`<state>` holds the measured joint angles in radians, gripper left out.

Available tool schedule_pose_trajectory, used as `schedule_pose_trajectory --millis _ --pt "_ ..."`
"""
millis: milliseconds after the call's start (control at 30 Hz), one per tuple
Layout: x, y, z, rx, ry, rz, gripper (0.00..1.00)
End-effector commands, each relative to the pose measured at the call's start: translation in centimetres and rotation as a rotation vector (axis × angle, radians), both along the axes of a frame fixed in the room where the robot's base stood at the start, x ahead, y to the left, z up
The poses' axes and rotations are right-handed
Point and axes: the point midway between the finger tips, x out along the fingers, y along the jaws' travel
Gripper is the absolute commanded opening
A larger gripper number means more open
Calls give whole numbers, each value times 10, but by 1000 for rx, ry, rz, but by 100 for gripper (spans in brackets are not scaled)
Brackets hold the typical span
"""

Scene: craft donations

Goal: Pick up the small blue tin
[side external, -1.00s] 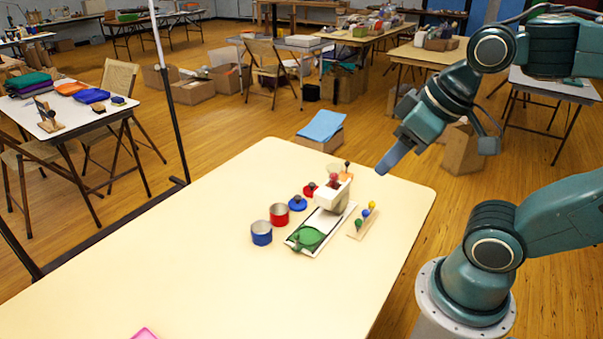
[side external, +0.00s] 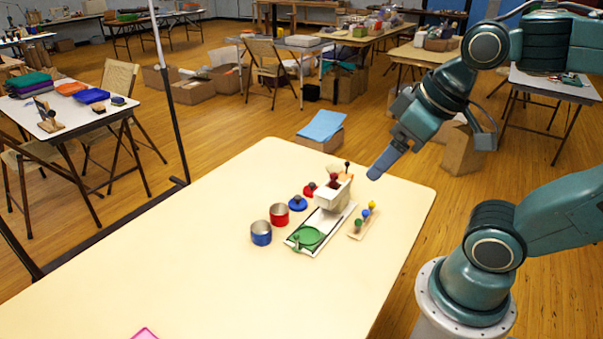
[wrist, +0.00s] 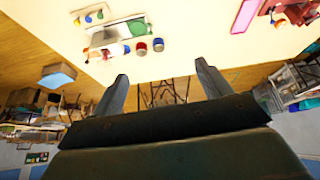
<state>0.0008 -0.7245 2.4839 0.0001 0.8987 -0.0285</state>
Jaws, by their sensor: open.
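The small blue tin (side external: 261,233) stands upright and open-topped on the cream table, touching or nearly touching a red tin (side external: 279,215) just behind it. In the wrist view the blue tin (wrist: 158,45) sits at the right end of the group, beside the red tin (wrist: 141,49). My gripper (side external: 375,174) is in the air above the far right part of the table, well away from the blue tin. In the wrist view my gripper (wrist: 160,82) has its two fingers apart with nothing between them.
A white tray with a green round piece (side external: 309,237) and a cream dispenser (side external: 333,196) stands right of the tins. A wooden strip (side external: 358,229) holds coloured balls. The table's front left is mostly clear.

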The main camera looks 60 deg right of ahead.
Motion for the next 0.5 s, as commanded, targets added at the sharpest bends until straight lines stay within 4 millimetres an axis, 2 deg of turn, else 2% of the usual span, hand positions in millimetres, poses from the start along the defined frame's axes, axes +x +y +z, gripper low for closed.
schedule_pose_trajectory --millis 267,500 --pt "34 -1 6 -68 53 133 77" --pt "80 -4 5 -146 112 307 77"
